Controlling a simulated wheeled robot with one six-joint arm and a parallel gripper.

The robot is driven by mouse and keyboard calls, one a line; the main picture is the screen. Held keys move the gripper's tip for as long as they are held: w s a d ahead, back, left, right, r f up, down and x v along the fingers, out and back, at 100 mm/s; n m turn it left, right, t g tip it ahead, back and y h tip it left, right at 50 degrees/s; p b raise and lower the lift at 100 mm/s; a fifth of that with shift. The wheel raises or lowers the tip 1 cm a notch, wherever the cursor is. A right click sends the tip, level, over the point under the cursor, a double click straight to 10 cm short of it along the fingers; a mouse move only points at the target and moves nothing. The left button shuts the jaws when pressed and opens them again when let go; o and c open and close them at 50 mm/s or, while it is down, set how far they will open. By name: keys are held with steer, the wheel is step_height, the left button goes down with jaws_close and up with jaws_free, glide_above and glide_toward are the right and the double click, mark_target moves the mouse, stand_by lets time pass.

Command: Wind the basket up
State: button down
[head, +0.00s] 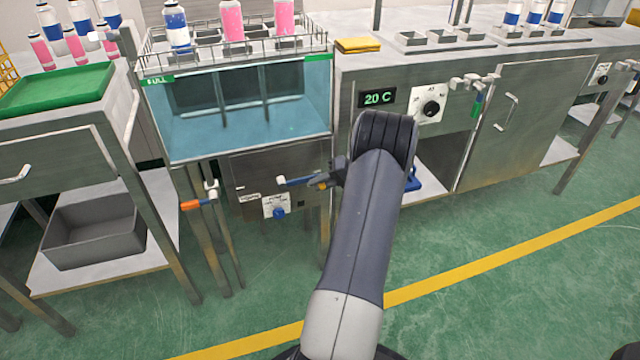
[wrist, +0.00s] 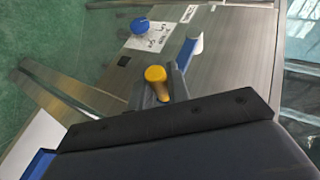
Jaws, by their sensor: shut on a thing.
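A wire basket (head: 160,62) with pink and blue-and-white cans (head: 233,22) sits at the top of the glass-fronted water tank (head: 235,140). Below the tank's right side is a crank with a blue arm (head: 298,182) and a white end (head: 280,180). The blue arm also shows in the wrist view (wrist: 186,54). My gripper (head: 328,180) is at the arm's right end. In the wrist view my gripper (wrist: 158,88) is shut on the crank's yellow handle (wrist: 155,74). The lower part of the handle is hidden between the fingers.
A blue knob (head: 279,213) on a white plate sits below the crank. Another crank with an orange handle (head: 190,204) stands at the tank's left. A cabinet with a 20 C display (head: 377,98) is to the right. Green floor in front is clear.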

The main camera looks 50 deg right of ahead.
steer(key=shift+s+a+f, duration=0.1)
steer(key=shift+s+f, duration=0.05)
steer(key=shift+f, duration=0.25)
steer(key=c, duration=1.3)
jaws_free()
steer(key=shift+r, duration=0.1)
steer(key=shift+c, duration=0.2)
steer(key=shift+r, duration=0.1)
steer(key=p+v, duration=0.2)
steer(key=v, duration=0.8)
steer(key=shift+s+d, duration=0.25)
steer(key=shift+d, duration=0.15)
steer(key=b+x, duration=0.2)
steer(key=x, duration=0.9)
steer(key=shift+w+a+r, duration=0.1)
steer(key=shift+a+r, duration=0.05)
steer(key=shift+r, duration=0.4)
